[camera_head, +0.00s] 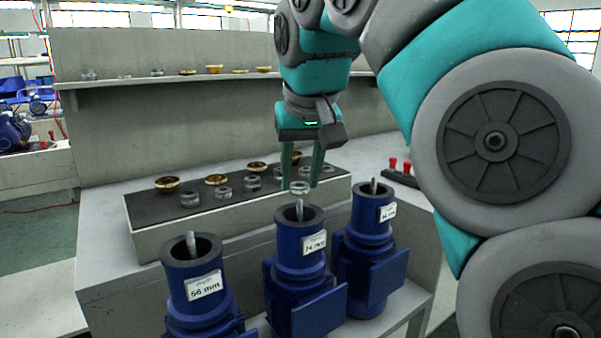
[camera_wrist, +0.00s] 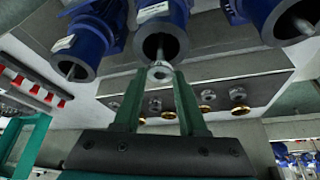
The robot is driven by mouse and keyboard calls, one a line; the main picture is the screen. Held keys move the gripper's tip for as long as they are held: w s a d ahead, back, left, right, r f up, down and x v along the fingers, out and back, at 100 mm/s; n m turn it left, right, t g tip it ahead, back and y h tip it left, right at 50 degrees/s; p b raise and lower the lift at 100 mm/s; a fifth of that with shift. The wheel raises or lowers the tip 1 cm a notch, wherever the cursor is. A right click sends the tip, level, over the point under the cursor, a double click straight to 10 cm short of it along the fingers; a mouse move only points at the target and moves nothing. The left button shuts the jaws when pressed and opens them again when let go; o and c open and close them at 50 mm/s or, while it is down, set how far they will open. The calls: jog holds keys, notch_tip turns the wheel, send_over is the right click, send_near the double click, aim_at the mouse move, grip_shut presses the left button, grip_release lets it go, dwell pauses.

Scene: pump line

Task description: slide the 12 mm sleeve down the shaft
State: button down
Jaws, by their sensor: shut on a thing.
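My gripper (camera_head: 301,181) points down above the middle blue pump (camera_head: 301,244) and is shut on a small metallic ring-shaped sleeve (camera_head: 299,187). In the wrist view the sleeve (camera_wrist: 160,72) sits between the two green fingertips (camera_wrist: 160,76). The middle pump's grey shaft (camera_head: 299,212) rises from its open round top, and its tip appears right below the sleeve. The shaft also shows behind the sleeve in the wrist view (camera_wrist: 160,47). I cannot tell whether the shaft tip is inside the ring. The sleeve's size cannot be read.
A blue pump labelled 56 mm (camera_head: 203,290) stands on the left and another pump (camera_head: 366,250) on the right, both with upright shafts. Behind them a dark-topped block (camera_head: 150,208) carries several metal and brass rings. Red-topped pegs (camera_head: 407,168) stand at the right.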

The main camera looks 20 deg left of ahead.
jog(key=shift+f+b, duration=0.75)
jog(key=shift+f, duration=0.35)
dwell(1.1)
jog(key=shift+c, duration=1.9)
grip_release()
jog(key=shift+v, duration=0.8)
jog(key=p+v, duration=0.4)
jog(key=v, duration=0.2)
